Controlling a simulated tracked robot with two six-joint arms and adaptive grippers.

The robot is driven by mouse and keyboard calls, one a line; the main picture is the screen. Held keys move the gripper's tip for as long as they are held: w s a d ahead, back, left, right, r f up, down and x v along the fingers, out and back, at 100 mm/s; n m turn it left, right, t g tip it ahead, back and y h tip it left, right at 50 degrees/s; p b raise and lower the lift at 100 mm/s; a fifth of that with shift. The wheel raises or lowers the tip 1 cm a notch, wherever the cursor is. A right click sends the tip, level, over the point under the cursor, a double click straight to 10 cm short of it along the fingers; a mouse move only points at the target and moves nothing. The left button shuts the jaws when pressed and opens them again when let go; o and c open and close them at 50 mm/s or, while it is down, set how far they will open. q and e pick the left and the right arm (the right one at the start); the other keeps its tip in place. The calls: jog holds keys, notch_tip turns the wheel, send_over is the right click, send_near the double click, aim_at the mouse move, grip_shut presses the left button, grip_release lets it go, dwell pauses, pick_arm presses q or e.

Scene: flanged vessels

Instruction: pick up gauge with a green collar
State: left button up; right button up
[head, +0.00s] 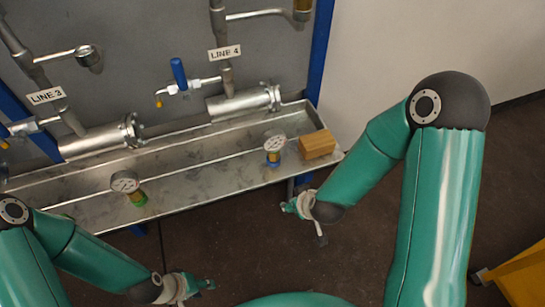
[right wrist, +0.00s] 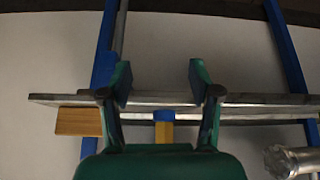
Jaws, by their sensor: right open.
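The gauge with a green collar (head: 128,184) stands in the left part of the metal tray, its round white dial on top and the green collar near its base. A second gauge (head: 274,146) with a blue collar stands further right in the tray. My right gripper (head: 304,217) is open and empty in front of the tray's right end. In the right wrist view its spread fingers (right wrist: 160,88) frame the tray edge, with the blue collar (right wrist: 163,115) beyond. My left gripper (head: 203,286) is low in the head view, in front of the tray; its jaw state is unclear.
The metal tray (head: 205,178) has a raised rim. A wooden block (head: 317,145) lies at its right end, close to the blue-collared gauge. Pipes, a blue-handled valve (head: 179,74) and flanged vessels (head: 243,102) are above the tray's back. A yellow object (head: 520,275) stands at lower right.

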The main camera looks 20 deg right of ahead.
aim_at(276, 155)
jog(key=w+r+t+h+b, duration=0.2)
jog(key=w+r+t+b, duration=0.4)
jog(key=b, duration=1.1)
pick_arm(q)
notch_tip(276, 155, down, 37)
jog(key=b, duration=1.7)
pick_arm(e)
jog(key=s+a+r+m+t+y, duration=0.1)
jog(key=s+a+t+y, duration=0.1)
jog(key=s+t, duration=0.5)
jog(key=shift+g, duration=0.6)
jog(key=w+p, duration=0.3)
jog(key=p, duration=0.1)
jog(key=w+p, duration=0.3)
jog(key=p, duration=0.1)
jog(key=w+p, duration=0.3)
jog(key=p, duration=0.2)
jog(key=shift+w+a+r, duration=0.1)
jog(key=shift+w+r, duration=0.25)
jog(key=shift+w, duration=0.05)
jog(key=shift+w+f+p, duration=0.25)
jog(key=shift+p, duration=0.4)
jog(key=w, duration=0.2)
jog(key=w+f, duration=0.1)
jog(key=w, duration=0.1)
jog(key=shift+w+b, duration=0.25)
jog(key=shift+b, duration=0.05)
jog(key=shift+w, duration=0.4)
pick_arm(q)
notch_tip(276, 155, up, 14)
